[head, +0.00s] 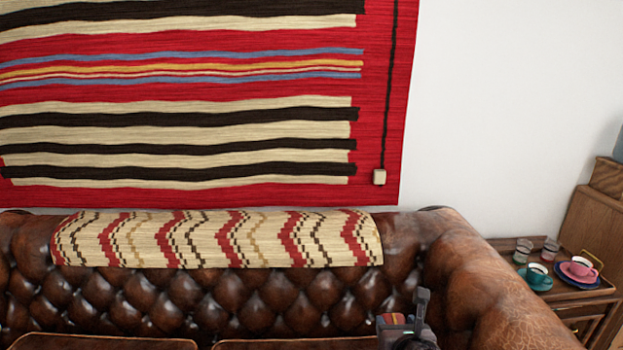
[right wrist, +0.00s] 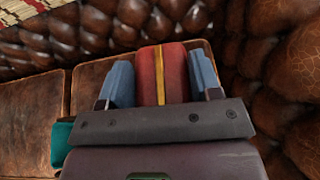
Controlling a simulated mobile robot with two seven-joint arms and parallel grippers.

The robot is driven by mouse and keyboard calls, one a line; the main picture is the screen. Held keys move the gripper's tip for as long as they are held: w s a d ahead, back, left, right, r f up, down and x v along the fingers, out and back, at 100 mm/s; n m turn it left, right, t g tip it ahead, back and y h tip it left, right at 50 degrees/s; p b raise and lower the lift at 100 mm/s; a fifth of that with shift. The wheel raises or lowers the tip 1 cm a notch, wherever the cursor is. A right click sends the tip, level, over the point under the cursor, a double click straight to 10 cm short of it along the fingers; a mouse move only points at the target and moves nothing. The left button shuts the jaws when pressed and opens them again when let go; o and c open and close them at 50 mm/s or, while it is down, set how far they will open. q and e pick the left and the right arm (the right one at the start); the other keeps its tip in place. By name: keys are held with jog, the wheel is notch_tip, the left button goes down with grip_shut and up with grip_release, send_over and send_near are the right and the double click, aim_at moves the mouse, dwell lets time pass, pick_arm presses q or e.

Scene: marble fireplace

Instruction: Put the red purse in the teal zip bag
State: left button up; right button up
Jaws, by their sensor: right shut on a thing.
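The red purse (right wrist: 163,72), with a yellow stripe down its middle, is between the two blue-grey fingers of my right gripper (right wrist: 162,80) in the right wrist view. The gripper is shut on it, above the sofa seat. In the head view my right gripper (head: 407,318) shows at the bottom edge, with a small red part of the purse (head: 384,320) beside it. A teal thing (right wrist: 60,148), perhaps the teal zip bag, shows at the left of the gripper body in the right wrist view, mostly hidden behind it. My left gripper is not in view.
The brown leather sofa (head: 270,300) has a tufted back and a high right arm (head: 500,300) close to the gripper. A patterned throw (head: 220,238) lies over its back.

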jog(key=s+d+r+p, duration=0.2)
jog(key=s+r, duration=0.7)
jog(key=s, duration=0.5)
jog(key=shift+s+d+p, duration=0.3)
jog(key=shift+d+p, duration=0.05)
jog(key=shift+d, duration=0.35)
jog(key=shift+d+r, duration=0.1)
jog(key=shift+r, duration=0.05)
